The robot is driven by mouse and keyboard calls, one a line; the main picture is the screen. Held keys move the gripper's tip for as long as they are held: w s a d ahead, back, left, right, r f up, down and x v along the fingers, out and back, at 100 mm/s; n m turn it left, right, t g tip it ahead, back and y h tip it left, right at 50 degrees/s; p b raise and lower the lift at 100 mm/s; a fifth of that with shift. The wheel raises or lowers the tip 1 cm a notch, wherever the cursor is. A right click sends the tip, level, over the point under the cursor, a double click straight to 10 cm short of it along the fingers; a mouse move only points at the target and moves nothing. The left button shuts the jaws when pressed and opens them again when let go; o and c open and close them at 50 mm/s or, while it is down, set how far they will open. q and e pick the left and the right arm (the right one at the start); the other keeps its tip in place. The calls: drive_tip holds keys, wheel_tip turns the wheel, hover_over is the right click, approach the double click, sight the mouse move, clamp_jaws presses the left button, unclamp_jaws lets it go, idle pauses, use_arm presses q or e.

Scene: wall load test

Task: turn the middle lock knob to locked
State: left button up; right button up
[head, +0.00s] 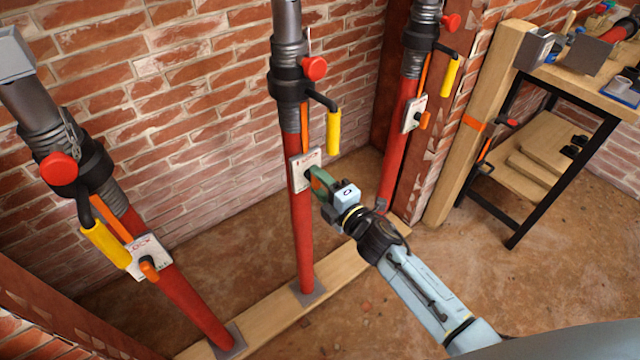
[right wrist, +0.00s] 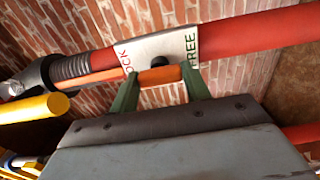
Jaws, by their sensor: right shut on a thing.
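The middle lock knob is orange, on a white plate (head: 303,170) on the middle red prop (head: 302,240). My right gripper (head: 317,180) is at this plate, its green fingers shut on the knob. In the right wrist view the orange knob (right wrist: 160,76) lies between the two fingertips (right wrist: 161,84), with a black hub behind it. The plate (right wrist: 178,46) reads LOCK at its left end and FREE at its right end there. My left gripper is not in view.
Similar props with orange knobs stand left (head: 180,285) and right (head: 398,160). A yellow-gripped handle (head: 333,133) and red button (head: 315,68) sit above the middle plate. The props stand before a brick wall; a wooden workbench (head: 590,85) is at right.

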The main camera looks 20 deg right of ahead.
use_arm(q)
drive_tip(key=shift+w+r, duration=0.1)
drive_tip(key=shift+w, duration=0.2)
use_arm(e)
drive_tip(key=o, duration=1)
drive_tip(key=shift+s, duration=0.1)
drive_tip(key=shift+s+d, duration=0.15)
drive_tip(key=shift+s, duration=0.15)
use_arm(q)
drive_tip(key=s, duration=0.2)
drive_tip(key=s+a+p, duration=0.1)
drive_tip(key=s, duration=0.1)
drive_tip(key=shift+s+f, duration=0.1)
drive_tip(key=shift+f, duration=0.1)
use_arm(e)
drive_tip(key=v, duration=1.2)
drive_tip(key=shift+s, duration=0.25)
drive_tip(key=shift+d, duration=0.1)
